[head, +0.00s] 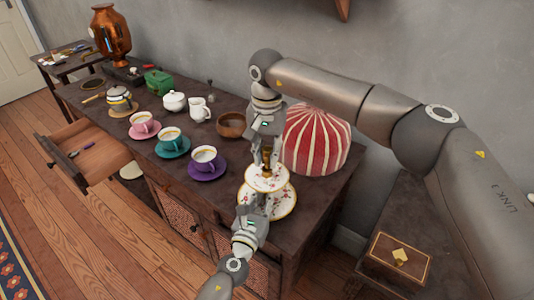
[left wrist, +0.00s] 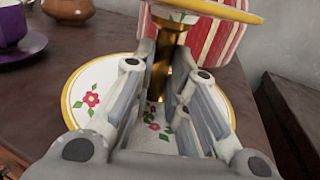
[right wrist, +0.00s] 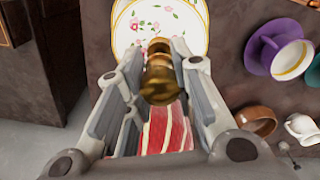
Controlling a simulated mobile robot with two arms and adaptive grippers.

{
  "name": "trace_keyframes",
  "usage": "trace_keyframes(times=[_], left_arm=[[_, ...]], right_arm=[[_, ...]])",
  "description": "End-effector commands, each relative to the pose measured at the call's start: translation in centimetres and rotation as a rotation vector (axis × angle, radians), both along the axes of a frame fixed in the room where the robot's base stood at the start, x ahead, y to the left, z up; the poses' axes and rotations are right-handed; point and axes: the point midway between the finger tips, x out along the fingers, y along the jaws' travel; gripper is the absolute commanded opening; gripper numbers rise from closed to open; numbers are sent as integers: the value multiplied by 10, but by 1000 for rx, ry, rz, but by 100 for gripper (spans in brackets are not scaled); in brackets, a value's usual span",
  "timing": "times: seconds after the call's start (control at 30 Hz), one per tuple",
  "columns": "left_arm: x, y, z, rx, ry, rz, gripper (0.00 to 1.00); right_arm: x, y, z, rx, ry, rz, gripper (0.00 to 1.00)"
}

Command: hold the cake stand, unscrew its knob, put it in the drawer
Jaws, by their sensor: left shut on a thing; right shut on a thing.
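The two-tier cake stand (head: 281,205), white plates with flowers and gold rims, stands near the sideboard's front right. My left gripper (head: 255,203) is shut on its gold stem (left wrist: 163,62), between the tiers. The lower plate (left wrist: 85,108) shows below the fingers in the left wrist view. My right gripper (head: 266,160) comes from above and is shut on the gold knob (right wrist: 160,82) over the top plate. I cannot tell whether the knob's thread is still engaged.
A red-and-white striped dome (head: 315,140) stands right behind the stand. A purple cup and saucer (head: 207,172), a wooden bowl (head: 231,124) and more teaware line the sideboard to the left. A wooden box (head: 397,262) sits on a lower surface at the right.

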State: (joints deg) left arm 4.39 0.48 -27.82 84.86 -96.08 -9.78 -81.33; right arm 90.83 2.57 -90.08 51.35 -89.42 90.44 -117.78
Motion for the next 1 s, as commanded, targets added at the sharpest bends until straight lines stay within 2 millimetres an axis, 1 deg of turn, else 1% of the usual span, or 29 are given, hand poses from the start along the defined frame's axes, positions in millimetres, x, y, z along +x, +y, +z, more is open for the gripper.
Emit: trace_keyframes(times=[0.17, 0.47, 0.67, 0.7, 0.8, 0.9, 1.0], left_arm=[[0, 0, -1, 1, 2, 0, 0], [0, 0, -1, 1, 2, 0, 0], [0, 0, -1, 1, 2, 0, 0], [0, 0, -1, 1, 2, 0, 16], [0, 0, -1, 0, 1, 0, 29], [0, 0, -1, 0, 1, 0, 40], [0, 0, 0, 0, 1, 0, 40]], right_arm=[[0, 0, 4, 1, -1, 0, 0], [1, 0, 38, 0, -3, -1, 0], [0, 0, 40, 0, 0, -1, 0], [0, 0, 40, 0, 0, -1, 0], [0, 0, 40, 0, 0, 0, 0], [0, 0, 40, 0, 0, 0, 0], [0, 0, 40, 0, -1, 0, 0]])
